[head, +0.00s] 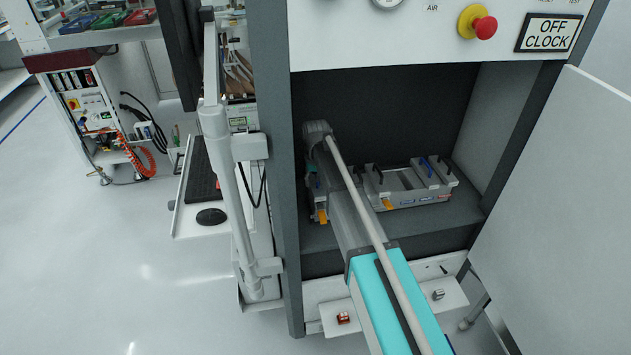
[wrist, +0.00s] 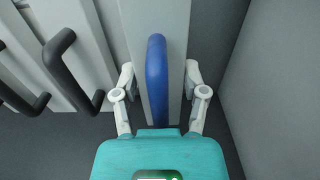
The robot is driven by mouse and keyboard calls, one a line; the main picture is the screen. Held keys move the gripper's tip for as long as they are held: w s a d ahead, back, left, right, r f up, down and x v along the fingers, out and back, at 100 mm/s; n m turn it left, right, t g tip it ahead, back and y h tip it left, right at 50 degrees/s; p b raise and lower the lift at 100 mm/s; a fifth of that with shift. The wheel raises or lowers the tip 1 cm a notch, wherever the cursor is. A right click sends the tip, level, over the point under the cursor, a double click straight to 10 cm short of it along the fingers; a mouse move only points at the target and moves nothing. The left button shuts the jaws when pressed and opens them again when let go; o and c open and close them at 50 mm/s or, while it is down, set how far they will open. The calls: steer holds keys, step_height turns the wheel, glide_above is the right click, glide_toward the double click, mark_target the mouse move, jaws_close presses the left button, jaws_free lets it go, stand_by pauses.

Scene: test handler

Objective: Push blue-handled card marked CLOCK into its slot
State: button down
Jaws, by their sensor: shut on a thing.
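In the wrist view my gripper (wrist: 160,76) has its two fingers on either side of a blue handle (wrist: 156,60), shut on it. The handle stands on a light grey card face (wrist: 177,25). No CLOCK marking is readable on it, and how far the card sits in its slot cannot be told. In the head view my arm reaches into the dark bay, and its own links hide most of my gripper and the held handle. A row of grey cards (head: 400,181) stands in the bay, with another blue handle (head: 426,166) toward its right.
In the wrist view black handles (wrist: 60,48) stand close on the left, and a grey wall (wrist: 285,90) is close on the right. The bay's frame post (head: 275,170) stands left of my arm. An OFF CLOCK sign (head: 547,32) and red button (head: 484,27) are above.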

steer(key=shift+f+b, duration=0.9)
steer(key=shift+f, duration=0.05)
steer(key=shift+c, duration=0.2)
jaws_free()
steer(key=shift+r+p, duration=0.25)
steer(key=shift+p, duration=0.05)
step_height(320, 180, up, 8)
steer(key=p, duration=0.8)
steer(key=shift+r, duration=0.1)
stand_by(1.2)
steer(key=s+d+m, duration=0.3)
steer(key=s+d, duration=2)
steer(key=s, duration=0.3)
steer(key=shift+s+a, duration=0.1)
